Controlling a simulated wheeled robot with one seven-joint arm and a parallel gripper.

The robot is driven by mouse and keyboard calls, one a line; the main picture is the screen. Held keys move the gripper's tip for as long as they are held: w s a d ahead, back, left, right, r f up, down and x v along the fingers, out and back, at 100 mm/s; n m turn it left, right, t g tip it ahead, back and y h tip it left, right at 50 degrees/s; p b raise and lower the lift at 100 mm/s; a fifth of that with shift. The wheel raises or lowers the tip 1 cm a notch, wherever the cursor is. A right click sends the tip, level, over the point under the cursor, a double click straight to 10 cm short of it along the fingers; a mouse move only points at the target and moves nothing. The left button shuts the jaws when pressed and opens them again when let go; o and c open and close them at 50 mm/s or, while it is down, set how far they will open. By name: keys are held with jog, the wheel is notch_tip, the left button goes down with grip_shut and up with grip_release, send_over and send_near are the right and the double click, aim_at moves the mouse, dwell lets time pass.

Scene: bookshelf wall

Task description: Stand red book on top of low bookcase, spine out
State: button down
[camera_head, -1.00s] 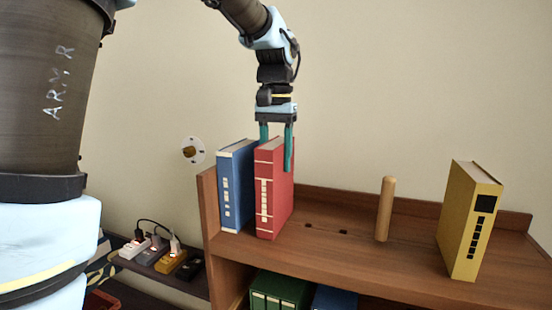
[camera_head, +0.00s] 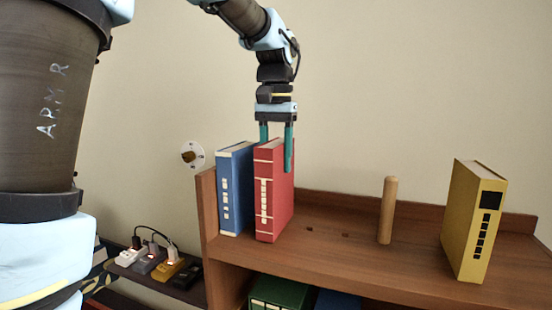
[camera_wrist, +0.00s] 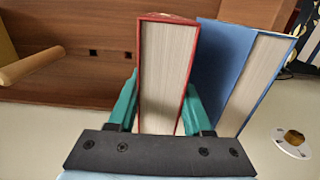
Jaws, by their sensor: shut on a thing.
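The red book (camera_head: 272,192) stands upright on top of the low bookcase (camera_head: 340,262), beside the blue book (camera_head: 235,190) at the left end. Its spine, with pale marks, faces my head camera. My gripper (camera_head: 276,158) comes down from above and is shut on the red book, one teal finger on each side. In the wrist view the red book (camera_wrist: 167,70) sits between the fingers, with its page edges toward the camera. The blue book (camera_wrist: 255,75) is close beside it there. I cannot tell whether the red book's bottom fully rests on the board.
A wooden peg (camera_head: 387,210) stands mid-board, with two dark holes to its left. A yellow book (camera_head: 474,220) stands at the right. Green (camera_head: 279,293) and blue books are on the shelf below. A power strip (camera_head: 155,263) and wall dial (camera_head: 192,156) are at left. The board between red book and peg is clear.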

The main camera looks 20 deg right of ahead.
jog(key=shift+f, duration=0.15)
dwell(0.7)
jog(key=shift+c, duration=1.2)
grip_release()
jog(key=shift+f, duration=0.1)
notch_tip(320, 180, up, 11)
jog(key=shift+f+b, duration=0.1)
jog(key=shift+b, duration=0.55)
